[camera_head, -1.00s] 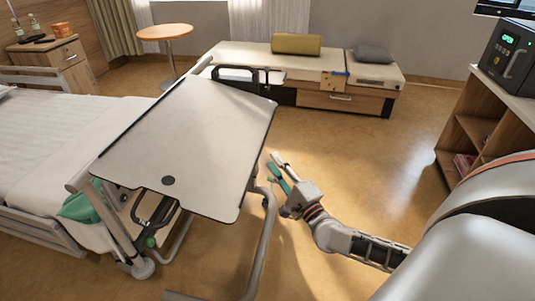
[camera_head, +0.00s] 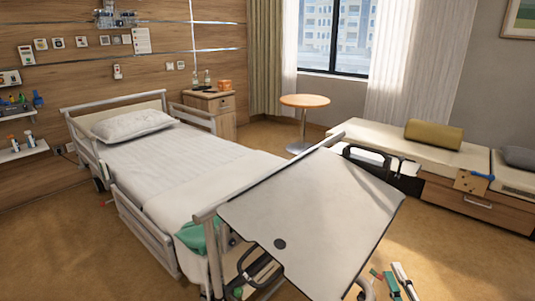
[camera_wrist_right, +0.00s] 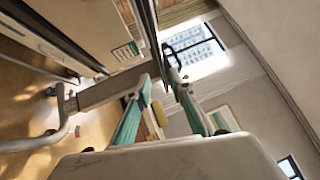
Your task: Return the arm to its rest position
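My right gripper (camera_head: 386,268) shows at the bottom right of the head view, just off the right edge of the overbed table. Its two green-lined fingers stand apart with nothing between them. In the right wrist view, the fingers (camera_wrist_right: 162,82) also show apart and empty. Most of my right arm is cut off below the head view. My left gripper is in neither view.
The overbed table (camera_head: 315,215) has a bare top apart from a dark disc (camera_head: 280,244). Its frame stands close to my right gripper. A bed (camera_head: 185,170) lies to the left. Open floor (camera_head: 440,245) separates the table from the bench (camera_head: 400,150).

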